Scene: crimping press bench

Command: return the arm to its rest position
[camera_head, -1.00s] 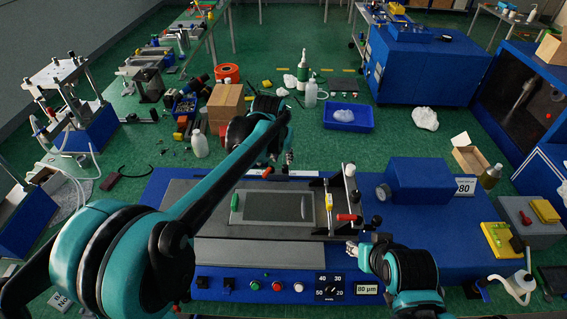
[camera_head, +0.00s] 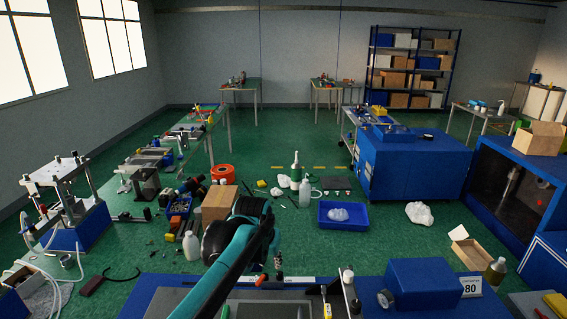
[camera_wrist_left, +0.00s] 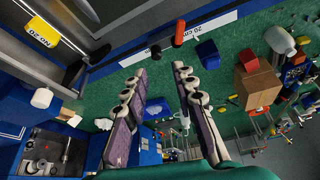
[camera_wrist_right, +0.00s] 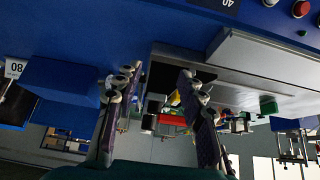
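My left arm (camera_head: 235,250) reaches in from the bottom of the head view, over the blue press bench (camera_head: 150,290). My left gripper (camera_head: 278,264) is small and partly hidden by its own arm there. In the left wrist view its two fingers (camera_wrist_left: 158,82) stand apart with nothing between them. My right gripper is outside the head view. In the right wrist view its fingers (camera_wrist_right: 160,78) are apart and empty, close to the blue press front (camera_wrist_right: 100,40). The press's grey plate (camera_head: 265,309) is cut off by the bottom edge.
A cardboard box (camera_head: 218,203), a white bottle (camera_head: 191,246) and a blue tray (camera_head: 343,222) are on the floor beyond the bench. A blue block (camera_head: 420,284) stands at the press's right. Open green floor (camera_head: 290,125) lies farther back.

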